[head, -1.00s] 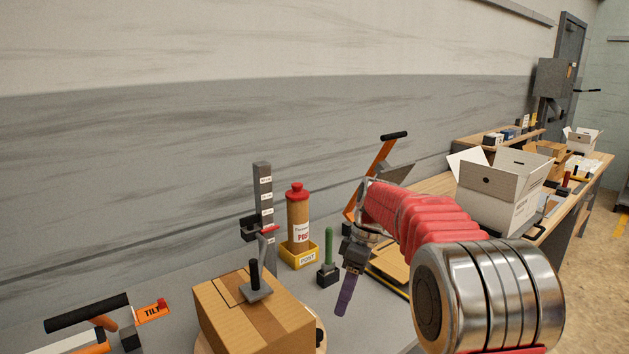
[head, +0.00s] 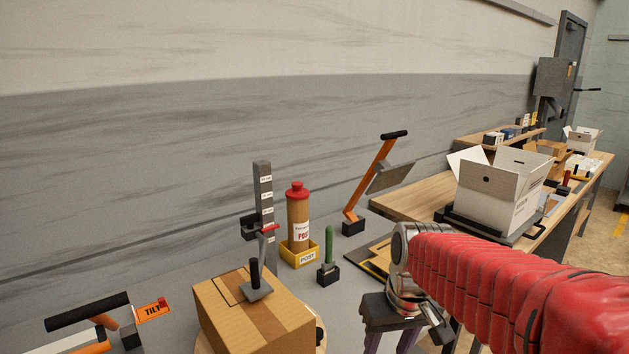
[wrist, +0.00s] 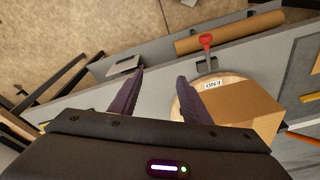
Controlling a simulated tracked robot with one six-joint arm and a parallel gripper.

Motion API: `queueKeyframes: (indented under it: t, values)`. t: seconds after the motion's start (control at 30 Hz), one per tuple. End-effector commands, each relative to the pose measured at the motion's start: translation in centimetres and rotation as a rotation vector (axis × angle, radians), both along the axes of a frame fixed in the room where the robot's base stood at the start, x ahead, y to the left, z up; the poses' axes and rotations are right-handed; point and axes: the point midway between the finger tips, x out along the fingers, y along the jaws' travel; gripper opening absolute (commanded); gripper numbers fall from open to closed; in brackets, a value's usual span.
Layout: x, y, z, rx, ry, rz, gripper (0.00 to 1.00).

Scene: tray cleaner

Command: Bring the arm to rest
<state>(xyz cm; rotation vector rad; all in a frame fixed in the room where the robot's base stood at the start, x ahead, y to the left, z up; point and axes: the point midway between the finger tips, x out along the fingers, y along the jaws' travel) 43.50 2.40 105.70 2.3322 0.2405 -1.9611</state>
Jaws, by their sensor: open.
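My gripper (head: 393,338) hangs pointing down at the lower right of the head view, in front of the bench edge, with its fingertips at or past the bottom of the picture. My red-sleeved arm reaches to it from the right. In the wrist view my gripper (wrist: 160,78) shows two dark purple fingers spread apart with nothing between them. Beyond the fingers are the grey bench top and a round wooden disc (wrist: 180,108) with a cardboard box (wrist: 240,112) on it.
The cardboard box (head: 255,318) stands at the front of the bench. Behind it are a grey post (head: 263,190), a capped tube (head: 298,220), a green-handled tool (head: 329,250) and an orange lever (head: 370,178). An open white box (head: 500,190) stands farther right.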

Motion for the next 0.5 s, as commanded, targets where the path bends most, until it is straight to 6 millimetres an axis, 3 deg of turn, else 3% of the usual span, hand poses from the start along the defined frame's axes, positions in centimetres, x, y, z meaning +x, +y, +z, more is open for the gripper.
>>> queueKeyframes:
  t: [0.5]
  values:
    - [-9.1, -1.8, 0.1, -0.009, -0.151, -0.176, 0.43]
